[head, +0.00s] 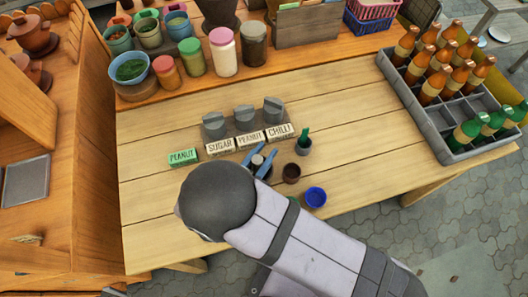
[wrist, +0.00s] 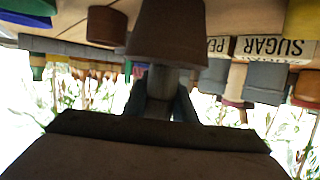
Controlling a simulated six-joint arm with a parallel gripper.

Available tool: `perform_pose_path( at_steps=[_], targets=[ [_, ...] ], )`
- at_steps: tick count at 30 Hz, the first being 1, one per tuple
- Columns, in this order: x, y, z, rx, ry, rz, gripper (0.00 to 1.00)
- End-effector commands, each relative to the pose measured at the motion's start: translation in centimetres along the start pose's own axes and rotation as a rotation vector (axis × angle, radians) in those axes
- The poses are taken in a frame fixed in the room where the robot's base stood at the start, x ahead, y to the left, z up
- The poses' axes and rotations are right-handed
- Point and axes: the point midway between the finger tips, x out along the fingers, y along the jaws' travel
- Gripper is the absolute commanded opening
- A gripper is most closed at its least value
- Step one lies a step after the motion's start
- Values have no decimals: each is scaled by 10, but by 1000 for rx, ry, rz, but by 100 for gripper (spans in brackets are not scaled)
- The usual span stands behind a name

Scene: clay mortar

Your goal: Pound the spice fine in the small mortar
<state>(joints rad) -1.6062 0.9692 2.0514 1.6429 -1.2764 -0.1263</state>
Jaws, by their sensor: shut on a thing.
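My gripper (head: 260,162) is over the front middle of the wooden table, with its blue fingers shut on a small grey pestle (wrist: 160,82). In the upside-down wrist view, a brown clay mortar (wrist: 167,32) is directly at the pestle's far end. The pestle's tip is hidden at the mortar's rim, so its depth inside cannot be told. In the head view my gripper and arm mostly cover this mortar. The spice is not visible.
A brown cup (head: 291,173), a blue bowl (head: 316,197) and a grey cup with something green (head: 304,147) stand just right. Labelled blocks (head: 220,147) and grey containers (head: 244,117) are close behind. A bottle crate (head: 455,150) is at right.

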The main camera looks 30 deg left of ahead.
Motion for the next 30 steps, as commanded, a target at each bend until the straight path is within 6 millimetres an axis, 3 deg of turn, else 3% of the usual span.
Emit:
perform_pose_path(
  at_steps=[14, 30],
  targets=[
    [-2, 0, -7, 1, 1, 0, 2],
    [-16, 0, -51, 0, 1, 0, 2]
  ],
)
